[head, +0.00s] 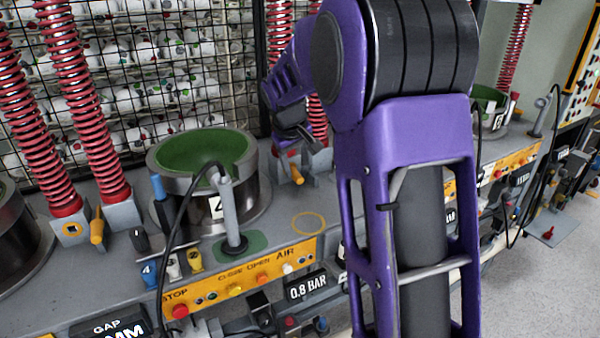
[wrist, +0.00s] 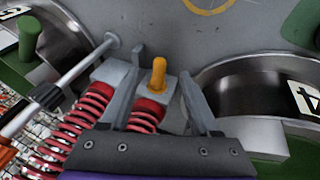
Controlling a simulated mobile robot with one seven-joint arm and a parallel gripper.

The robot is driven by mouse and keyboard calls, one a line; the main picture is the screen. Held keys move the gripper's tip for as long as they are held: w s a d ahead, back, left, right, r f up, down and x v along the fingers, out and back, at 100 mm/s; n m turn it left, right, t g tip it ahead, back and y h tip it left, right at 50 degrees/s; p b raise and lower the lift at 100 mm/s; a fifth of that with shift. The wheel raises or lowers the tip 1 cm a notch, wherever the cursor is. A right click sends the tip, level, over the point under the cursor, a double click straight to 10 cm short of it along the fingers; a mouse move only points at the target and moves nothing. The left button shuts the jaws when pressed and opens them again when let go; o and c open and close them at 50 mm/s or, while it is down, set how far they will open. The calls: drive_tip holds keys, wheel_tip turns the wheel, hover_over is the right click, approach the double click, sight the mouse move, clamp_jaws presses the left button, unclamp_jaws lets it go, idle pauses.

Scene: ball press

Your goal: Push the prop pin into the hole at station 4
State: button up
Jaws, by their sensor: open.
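The orange prop pin (wrist: 158,75) sticks out of a grey block (wrist: 155,102) at the foot of a red spring; how deep it sits I cannot tell. In the head view the pin (head: 296,174) is right of the drum labelled 4 (head: 165,157). That drum (wrist: 238,92) is at the right in the wrist view. My gripper (wrist: 161,68) is open, with one grey finger on each side of the pin in the picture and no clear contact. In the head view my gripper (head: 293,134) is above the block, partly hidden by my purple arm. The hole is hidden.
Another orange pin (head: 97,226) sits in a block left of the drum. A lamp-like post with a black cable (head: 231,215) stands at the drum's front. A yellow control panel (head: 240,285) runs along the front. A yellow ring (head: 308,223) marks bare bench.

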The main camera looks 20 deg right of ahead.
drive_tip(key=v, duration=1.1)
drive_tip(key=shift+r+p, duration=0.2)
drive_tip(key=shift+p, duration=0.2)
drive_tip(key=shift+s+a, duration=0.1)
drive_tip(key=shift+a, duration=0.05)
